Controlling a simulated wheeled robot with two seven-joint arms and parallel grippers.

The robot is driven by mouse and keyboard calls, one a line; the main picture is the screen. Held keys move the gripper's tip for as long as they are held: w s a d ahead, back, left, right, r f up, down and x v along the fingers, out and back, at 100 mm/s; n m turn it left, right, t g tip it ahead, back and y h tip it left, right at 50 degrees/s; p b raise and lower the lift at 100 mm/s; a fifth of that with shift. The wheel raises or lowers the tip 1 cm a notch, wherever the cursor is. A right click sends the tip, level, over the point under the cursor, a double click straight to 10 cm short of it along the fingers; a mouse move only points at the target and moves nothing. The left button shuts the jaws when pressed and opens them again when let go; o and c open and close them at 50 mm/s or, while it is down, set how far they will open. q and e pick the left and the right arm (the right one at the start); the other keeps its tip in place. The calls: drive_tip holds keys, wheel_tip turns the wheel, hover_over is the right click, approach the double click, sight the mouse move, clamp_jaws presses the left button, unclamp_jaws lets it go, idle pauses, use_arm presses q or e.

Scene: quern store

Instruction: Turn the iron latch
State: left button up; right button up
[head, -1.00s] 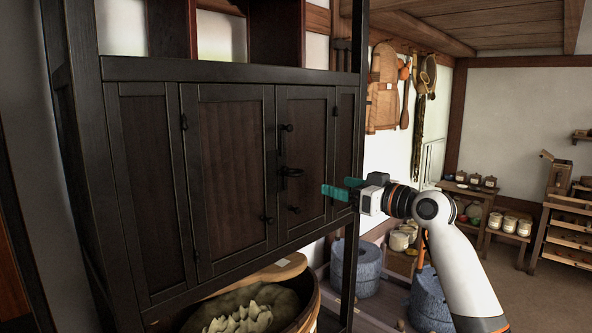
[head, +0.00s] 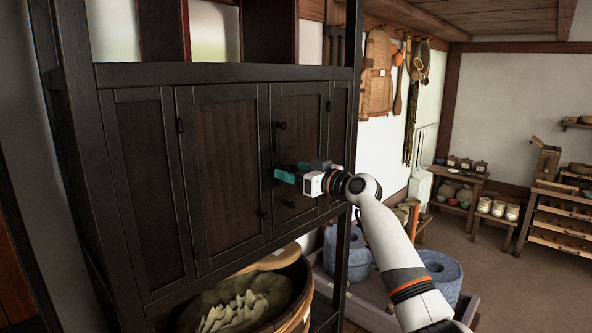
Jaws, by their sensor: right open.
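The dark wooden cabinet (head: 232,72) has a pair of panelled doors in its middle. The iron latch (head: 276,152) sits at the seam between these doors; only a dark bit of it shows, and its handle is hidden at my right gripper. My right gripper (head: 281,173) has its teal fingers open at the latch, pointing left toward the doors. I cannot tell whether the fingers touch the latch or stand around its handle. Both doors look shut. My left gripper is not in view.
A wooden tub (head: 298,318) with pale contents is below the cabinet. Blue-grey millstones (head: 441,275) stand at the right, behind my arm. Shelves with jars line the far wall.

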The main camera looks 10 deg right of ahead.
drive_tip(key=c, duration=1)
